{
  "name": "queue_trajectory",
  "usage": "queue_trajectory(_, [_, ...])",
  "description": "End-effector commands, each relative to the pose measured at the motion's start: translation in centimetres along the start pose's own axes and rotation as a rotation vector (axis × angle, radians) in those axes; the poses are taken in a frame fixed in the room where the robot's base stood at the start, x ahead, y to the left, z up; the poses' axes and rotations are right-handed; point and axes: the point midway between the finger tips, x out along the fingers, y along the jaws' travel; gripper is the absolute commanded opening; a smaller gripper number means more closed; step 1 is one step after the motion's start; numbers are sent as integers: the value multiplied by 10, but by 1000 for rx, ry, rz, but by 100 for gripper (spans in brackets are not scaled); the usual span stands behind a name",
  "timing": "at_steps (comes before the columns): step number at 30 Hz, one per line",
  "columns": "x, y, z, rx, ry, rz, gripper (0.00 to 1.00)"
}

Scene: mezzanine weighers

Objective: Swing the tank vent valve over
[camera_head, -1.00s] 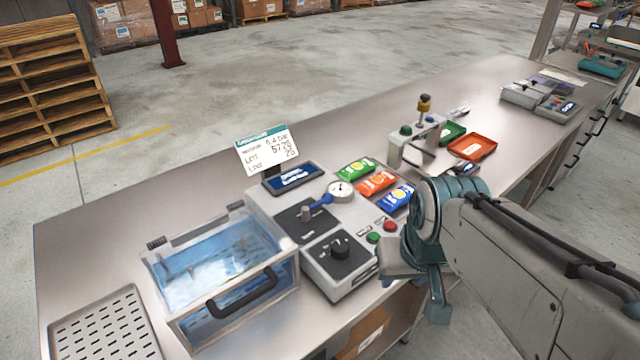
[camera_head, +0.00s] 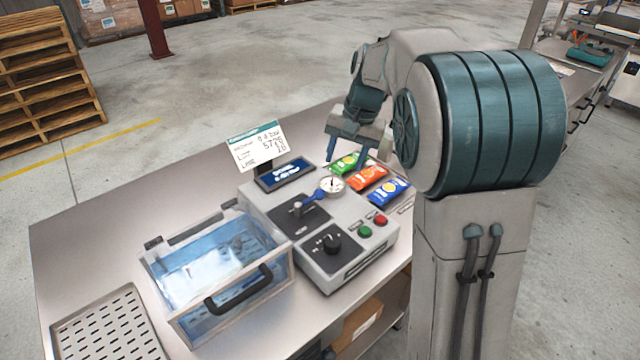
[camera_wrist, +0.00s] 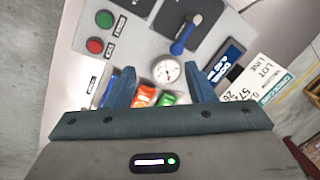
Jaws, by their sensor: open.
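The vent valve is a lever with a blue handle (camera_head: 314,197) on a black plate on top of the grey control unit (camera_head: 352,222). Its handle points toward the round gauge (camera_head: 331,186). In the wrist view the blue handle (camera_wrist: 182,40) is ahead of my fingers, just beyond the gauge (camera_wrist: 165,70). My gripper (camera_head: 347,155) is open and empty, behind the gauge and above the snack packets; its fingers also show in the wrist view (camera_wrist: 160,84). It is apart from the lever. The clear tank (camera_head: 218,270) with a black handle stands left of the unit.
A display (camera_head: 284,174) and a sign card (camera_head: 259,147) stand behind the lever. A black knob (camera_head: 332,243), a green button (camera_head: 365,231) and a red button (camera_head: 380,220) are in front. Orange packet (camera_head: 367,178) and others lie right. A perforated tray (camera_head: 108,328) is far left.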

Motion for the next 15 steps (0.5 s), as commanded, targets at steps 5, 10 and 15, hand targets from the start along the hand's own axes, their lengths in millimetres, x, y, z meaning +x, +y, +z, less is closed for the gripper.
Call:
queue_trajectory(5, [15, -24, -30, 29, -18, 10, 49])
queue_trajectory(10, [23, -34, -41, 42, -24, 15, 49])
queue_trajectory(15, [34, -35, -42, 44, -26, 16, 49])
